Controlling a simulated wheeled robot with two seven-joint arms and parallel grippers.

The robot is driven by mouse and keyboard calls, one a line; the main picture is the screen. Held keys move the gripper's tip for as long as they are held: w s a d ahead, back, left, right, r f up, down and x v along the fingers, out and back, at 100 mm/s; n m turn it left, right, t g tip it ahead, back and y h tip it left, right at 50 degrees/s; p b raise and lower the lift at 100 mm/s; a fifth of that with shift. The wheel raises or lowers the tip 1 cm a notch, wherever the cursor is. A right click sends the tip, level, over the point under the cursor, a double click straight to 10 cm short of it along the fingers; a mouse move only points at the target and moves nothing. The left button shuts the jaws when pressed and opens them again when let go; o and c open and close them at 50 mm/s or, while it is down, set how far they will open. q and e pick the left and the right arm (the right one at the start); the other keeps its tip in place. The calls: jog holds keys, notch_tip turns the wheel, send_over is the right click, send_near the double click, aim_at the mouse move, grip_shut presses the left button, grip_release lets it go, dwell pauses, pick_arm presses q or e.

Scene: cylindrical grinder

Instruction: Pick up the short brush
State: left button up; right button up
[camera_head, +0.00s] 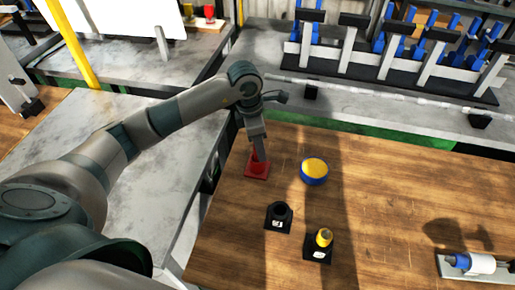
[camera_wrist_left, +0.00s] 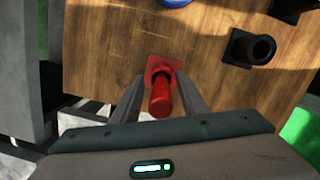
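A red upright piece with a round handle and a square red base (camera_head: 257,172) stands on the wooden table near its left edge. No bristles show, so I cannot tell whether it is the short brush. In the left wrist view its red handle (camera_wrist_left: 161,98) rises between my fingers. My left gripper (camera_head: 258,150) comes down over it from above. Its fingers (camera_wrist_left: 160,88) stand on either side of the handle with gaps visible, so it is open. My right gripper is not in view.
A blue and yellow round tub (camera_head: 314,171), an empty-looking black holder (camera_head: 278,216) and a black holder with a yellow-topped piece (camera_head: 323,238) stand nearby. A blue-white part (camera_head: 472,262) lies at the right. A rack (camera_head: 385,65) is behind. The table's middle right is clear.

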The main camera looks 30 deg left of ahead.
pick_arm(q)
grip_shut()
jog(key=shift+r, duration=0.1)
dwell(0.3)
jog(key=shift+r+b, duration=0.3)
jog(key=shift+r, duration=0.15)
notch_tip(320, 180, up, 8)
jog(key=b, duration=0.3)
jog(key=shift+r, duration=0.5)
